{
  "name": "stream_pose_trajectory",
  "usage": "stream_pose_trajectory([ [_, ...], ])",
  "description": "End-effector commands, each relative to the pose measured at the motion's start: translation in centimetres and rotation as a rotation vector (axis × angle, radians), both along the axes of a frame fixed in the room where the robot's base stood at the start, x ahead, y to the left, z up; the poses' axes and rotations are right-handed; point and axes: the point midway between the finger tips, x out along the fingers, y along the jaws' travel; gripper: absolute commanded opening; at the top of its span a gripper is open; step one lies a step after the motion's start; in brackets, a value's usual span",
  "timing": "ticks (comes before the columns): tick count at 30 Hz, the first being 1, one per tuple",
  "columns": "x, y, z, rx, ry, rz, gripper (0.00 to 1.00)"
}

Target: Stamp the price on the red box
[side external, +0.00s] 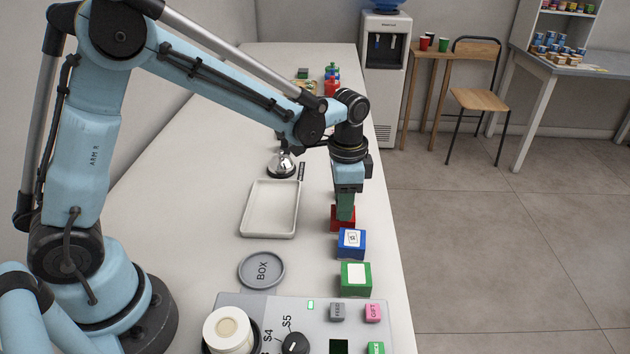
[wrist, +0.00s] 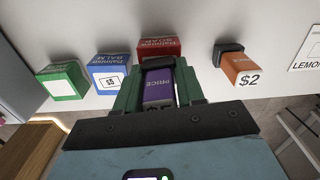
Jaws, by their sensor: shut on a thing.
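My gripper (wrist: 160,68) is shut on a purple block (wrist: 158,90) marked PRICE, held between its green fingers. The red box (wrist: 159,46), with soap lettering, lies just past the fingertips. In the side external view my gripper (side external: 345,206) points down over the red box (side external: 342,222) and hides much of it. Whether the purple block touches the red box cannot be told. The blue box (side external: 351,243) beside it bears a white label with a printed mark. The green box (side external: 356,278) has a white label that looks blank.
An orange block (wrist: 242,72) marked $2 stands apart on the counter. A control panel (side external: 312,318) with a dial fills the front. The counter's right edge is close.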

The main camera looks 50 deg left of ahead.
Motion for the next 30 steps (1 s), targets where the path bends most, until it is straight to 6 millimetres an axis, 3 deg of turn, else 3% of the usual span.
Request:
stream_pose_trajectory([
  [10,0.0,0.0,0.3,0.000,-0.001,0.000,0.19],
  [30,0.0,0.0,5.2,0.000,0.000,0.000,0.18],
])
